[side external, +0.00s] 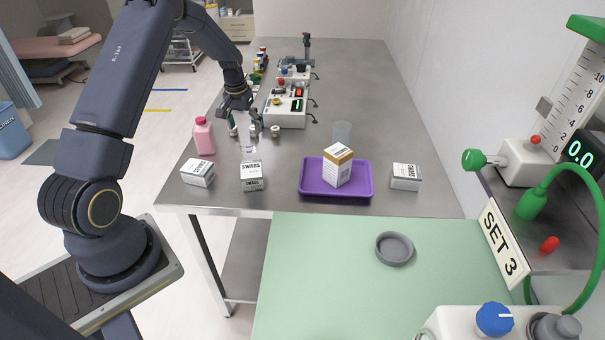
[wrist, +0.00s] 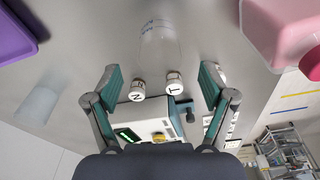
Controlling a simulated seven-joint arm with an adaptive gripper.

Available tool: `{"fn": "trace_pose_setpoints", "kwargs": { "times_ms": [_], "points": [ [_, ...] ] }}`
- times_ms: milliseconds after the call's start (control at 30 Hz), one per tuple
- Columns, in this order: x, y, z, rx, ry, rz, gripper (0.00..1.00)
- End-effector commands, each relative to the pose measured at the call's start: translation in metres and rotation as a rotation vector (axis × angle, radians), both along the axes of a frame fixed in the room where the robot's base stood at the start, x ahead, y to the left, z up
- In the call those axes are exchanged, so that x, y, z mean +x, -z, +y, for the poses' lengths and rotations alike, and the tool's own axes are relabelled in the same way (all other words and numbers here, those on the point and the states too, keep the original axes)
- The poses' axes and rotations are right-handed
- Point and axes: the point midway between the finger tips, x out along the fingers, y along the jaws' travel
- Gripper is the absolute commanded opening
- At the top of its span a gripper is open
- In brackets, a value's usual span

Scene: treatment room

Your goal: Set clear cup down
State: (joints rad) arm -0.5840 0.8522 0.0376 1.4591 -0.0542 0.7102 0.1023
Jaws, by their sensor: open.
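A clear cup (wrist: 160,42) stands on the grey table in the wrist view, just beyond my fingertips and roughly centred between them; it appears clear of both fingers. In the side external view it is faint (side external: 248,143), beside my gripper (side external: 243,122). In the wrist view my gripper (wrist: 162,84) has its two green-padded fingers spread wide, with nothing held. A second clear cup (side external: 342,132) stands farther right on the table; it also shows at the left of the wrist view (wrist: 38,103).
White-capped vials marked N (wrist: 132,92) and T (wrist: 174,83) stand near my fingers. A pink bottle (side external: 203,136), white swab boxes (side external: 252,177) and a purple tray (side external: 365,192) with a carton (side external: 337,166) are nearby. A device with a display (side external: 285,112) stands behind.

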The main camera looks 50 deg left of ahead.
Motion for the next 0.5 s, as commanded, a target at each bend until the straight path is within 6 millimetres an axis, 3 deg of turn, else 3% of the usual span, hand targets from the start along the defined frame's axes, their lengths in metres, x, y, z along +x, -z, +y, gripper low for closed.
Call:
{"fn": "trace_pose_setpoints", "kwargs": {
  "times_ms": [100, 367, 467, 500],
  "points": [
    [-0.002, -0.025, -0.001, 0.002, 0.000, -0.003, 0.82],
    [-0.004, -0.058, -0.009, 0.004, 0.009, -0.007, 0.82],
    [-0.004, -0.090, -0.033, 0.015, 0.043, -0.031, 0.82],
    [-0.005, -0.109, -0.048, 0.022, 0.065, -0.046, 0.82]
  ]
}}
